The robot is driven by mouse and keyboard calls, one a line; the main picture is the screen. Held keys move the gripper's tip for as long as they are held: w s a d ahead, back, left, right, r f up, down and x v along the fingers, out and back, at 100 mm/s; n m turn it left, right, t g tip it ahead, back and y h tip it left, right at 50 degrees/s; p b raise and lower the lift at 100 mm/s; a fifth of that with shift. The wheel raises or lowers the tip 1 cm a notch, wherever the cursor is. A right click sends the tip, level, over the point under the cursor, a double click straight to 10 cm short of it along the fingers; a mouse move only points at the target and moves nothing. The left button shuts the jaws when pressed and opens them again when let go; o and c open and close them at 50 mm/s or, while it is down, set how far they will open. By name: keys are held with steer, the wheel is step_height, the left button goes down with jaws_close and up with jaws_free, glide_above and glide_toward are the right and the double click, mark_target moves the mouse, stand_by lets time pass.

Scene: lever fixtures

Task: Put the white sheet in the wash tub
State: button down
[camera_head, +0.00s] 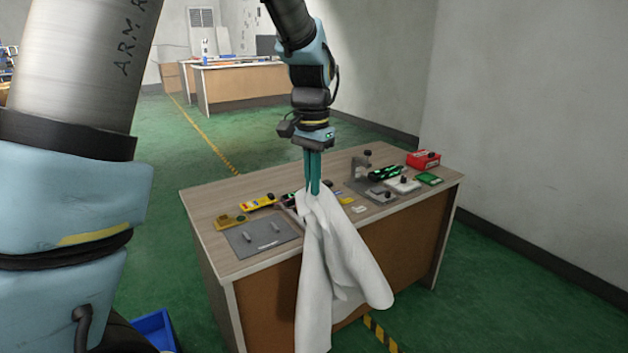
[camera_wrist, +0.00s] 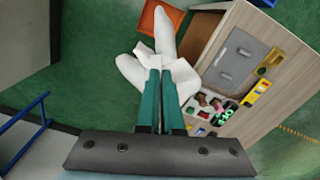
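A white sheet (camera_head: 335,255) hangs in loose folds from my gripper (camera_head: 313,175), over the near edge of the workbench. My gripper's teal fingers are closed on its upper end. In the wrist view the sheet (camera_wrist: 160,62) spreads out beyond the fingertips (camera_wrist: 161,75). Two containers are on the floor: a blue bin (camera_head: 154,332), partly cut off at the lower left of the head view, and an orange-red bin (camera_wrist: 174,17) at the top of the wrist view. I cannot tell which one is the wash tub. The sheet is outside both.
The workbench (camera_head: 200,205) holds a grey plate (camera_head: 262,238), a yellow tool (camera_head: 258,203), a lever fixture (camera_head: 368,165) and a red box (camera_head: 423,159). A wall stands to the right. Green floor (camera_wrist: 85,65) is open beside the bench.

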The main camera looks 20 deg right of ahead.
step_height(320, 180, down, 10)
steer(key=b, duration=0.8)
steer(key=shift+s+r, duration=0.15)
steer(key=shift+r, duration=0.05)
steer(key=shift+d, duration=0.1)
step_height(320, 180, down, 72)
steer(key=b, duration=4)
steer(key=shift+c, duration=2)
jaws_free()
